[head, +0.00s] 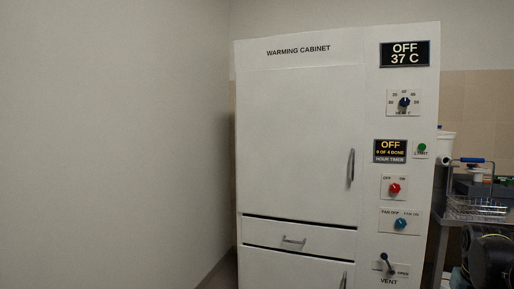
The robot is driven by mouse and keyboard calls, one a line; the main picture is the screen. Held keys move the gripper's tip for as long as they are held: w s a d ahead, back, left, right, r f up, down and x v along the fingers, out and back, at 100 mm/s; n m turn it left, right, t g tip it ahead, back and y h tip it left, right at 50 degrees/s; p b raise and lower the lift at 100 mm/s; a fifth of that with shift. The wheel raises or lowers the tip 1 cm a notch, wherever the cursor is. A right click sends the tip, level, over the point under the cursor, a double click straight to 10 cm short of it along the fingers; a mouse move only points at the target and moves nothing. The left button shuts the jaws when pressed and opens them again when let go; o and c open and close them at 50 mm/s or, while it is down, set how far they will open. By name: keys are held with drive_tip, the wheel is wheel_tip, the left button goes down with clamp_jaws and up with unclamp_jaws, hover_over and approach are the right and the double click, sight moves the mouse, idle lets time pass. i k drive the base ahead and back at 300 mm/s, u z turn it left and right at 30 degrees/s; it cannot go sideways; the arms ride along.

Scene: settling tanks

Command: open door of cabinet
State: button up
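The white warming cabinet (300,140) stands upright ahead, labelled "WARMING CABINET". Its large upper door (290,140) looks shut and has a vertical metal handle (351,167) near its right edge. Below it is a drawer (270,238) with a horizontal handle (294,240). A lower door (285,270) with its own handle (344,280) is cut off by the bottom of the picture. My gripper is not in the head view.
The cabinet's right panel holds displays reading "OFF 37 C" (405,53) and "OFF" (390,147), knobs, and a vent lever (387,262). A plain wall (110,140) rises at left. At right, a bench holds a wire basket (475,208); a dark object (488,255) is in front.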

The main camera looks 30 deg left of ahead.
sight(295, 146)
drive_tip(key=u, duration=2.35)
drive_tip(key=k, duration=1.25)
drive_tip(key=z, duration=0.5)
drive_tip(key=i, duration=0.75)
drive_tip(key=u, duration=0.05)
